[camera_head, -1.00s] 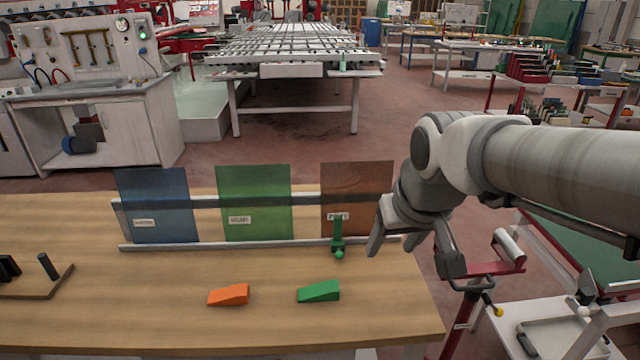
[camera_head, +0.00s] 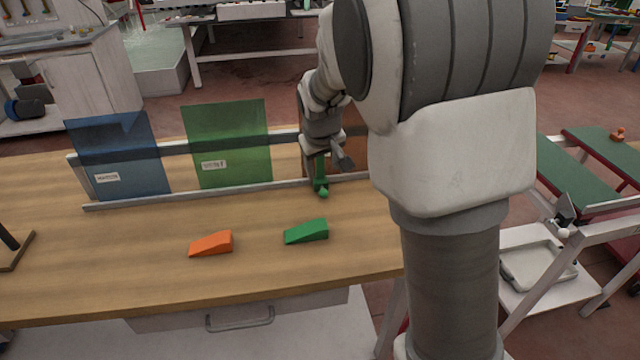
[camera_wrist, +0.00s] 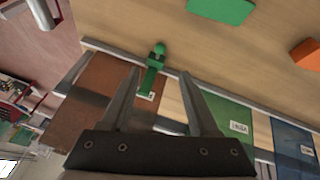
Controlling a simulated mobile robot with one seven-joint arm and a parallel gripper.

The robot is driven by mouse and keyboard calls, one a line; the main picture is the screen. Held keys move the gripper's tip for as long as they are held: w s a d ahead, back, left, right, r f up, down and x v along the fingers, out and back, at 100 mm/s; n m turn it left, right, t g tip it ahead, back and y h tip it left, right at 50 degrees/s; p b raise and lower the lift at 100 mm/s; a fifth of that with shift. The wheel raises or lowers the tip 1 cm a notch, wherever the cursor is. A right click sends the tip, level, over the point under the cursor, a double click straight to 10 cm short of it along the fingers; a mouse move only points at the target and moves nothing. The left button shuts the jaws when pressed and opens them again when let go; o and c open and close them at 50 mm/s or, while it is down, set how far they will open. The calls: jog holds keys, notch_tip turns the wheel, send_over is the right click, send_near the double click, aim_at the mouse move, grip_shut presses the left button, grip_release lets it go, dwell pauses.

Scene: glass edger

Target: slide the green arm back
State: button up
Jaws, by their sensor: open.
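The green arm (camera_head: 320,180) stands at the lower rail in front of the brown panel (camera_head: 304,125), with a round green knob at its near end. In the wrist view the green arm (camera_wrist: 154,70) shows between my two fingertips. My gripper (camera_head: 326,166) is open, close above and behind the arm in the head view. The fingers (camera_wrist: 159,73) are spread on either side of it, with gaps visible. I cannot tell whether they reach down around it. My own arm hides most of the brown panel in the head view.
A green wedge (camera_head: 306,232) and an orange wedge (camera_head: 211,243) lie on the wooden table (camera_head: 130,270) in front of the rail (camera_head: 180,196). A blue panel (camera_head: 118,155) and a green panel (camera_head: 229,145) stand to the left. The front tabletop is otherwise clear.

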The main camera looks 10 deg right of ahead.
aim_at(324, 192)
jog(key=b+x, duration=0.1)
jog(key=x, duration=1.2)
jog(key=shift+c, duration=0.3)
grip_shut()
dwell(0.8)
